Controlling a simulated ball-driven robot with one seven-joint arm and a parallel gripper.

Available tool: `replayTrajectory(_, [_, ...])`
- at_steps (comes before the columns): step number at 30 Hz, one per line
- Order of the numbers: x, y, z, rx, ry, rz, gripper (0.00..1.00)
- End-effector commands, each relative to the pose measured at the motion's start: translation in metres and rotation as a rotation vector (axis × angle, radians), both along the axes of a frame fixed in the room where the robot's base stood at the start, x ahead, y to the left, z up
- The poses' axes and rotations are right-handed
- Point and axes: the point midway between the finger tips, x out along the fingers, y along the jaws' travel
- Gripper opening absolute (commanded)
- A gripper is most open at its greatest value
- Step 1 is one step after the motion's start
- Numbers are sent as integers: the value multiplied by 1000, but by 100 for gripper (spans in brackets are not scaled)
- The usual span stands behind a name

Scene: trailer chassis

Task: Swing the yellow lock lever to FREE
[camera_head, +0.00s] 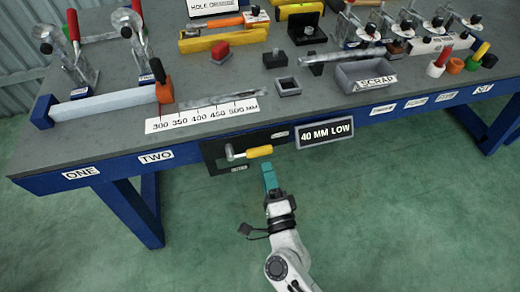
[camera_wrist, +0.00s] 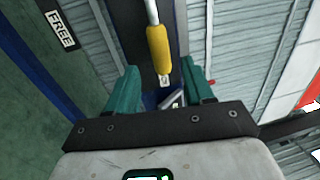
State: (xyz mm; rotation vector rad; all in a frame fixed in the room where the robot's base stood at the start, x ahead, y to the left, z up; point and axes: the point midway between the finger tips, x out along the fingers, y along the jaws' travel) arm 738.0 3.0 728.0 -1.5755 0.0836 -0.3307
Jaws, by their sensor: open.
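The yellow lock lever (camera_head: 258,151) is on a dark plate (camera_head: 214,150) on the bench's front face. It points right, roughly level, with its metal shaft and pivot at the left. A small label (camera_head: 239,169) lies below the lever, and another (camera_head: 280,134) lies above its right end; both are too small to read here. In the wrist view a FREE label (camera_wrist: 60,30) shows left of the yellow grip (camera_wrist: 159,48). My gripper (camera_head: 268,168) is open just below the grip's right end. In the wrist view the grip's end appears between the teal fingers (camera_wrist: 160,76); contact cannot be told.
The blue bench front (camera_head: 110,171) runs along both sides, with a "40 MM LOW" sign (camera_head: 325,132) right of the lever. Bench legs (camera_head: 135,210) stand left and right. The green floor (camera_head: 190,240) before the bench is clear.

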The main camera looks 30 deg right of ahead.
Motion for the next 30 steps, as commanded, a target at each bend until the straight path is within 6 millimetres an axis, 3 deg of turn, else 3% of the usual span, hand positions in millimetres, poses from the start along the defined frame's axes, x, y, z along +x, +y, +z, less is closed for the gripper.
replayTrajectory(6, [40, -12, 9, -2, -1, -1, 52])
replayTrajectory(12, [63, -17, 11, -2, 1, 1, 52])
replayTrajectory(25, [71, -19, 11, -2, 2, 2, 52])
replayTrajectory(30, [71, -19, 12, -2, 2, 2, 36])
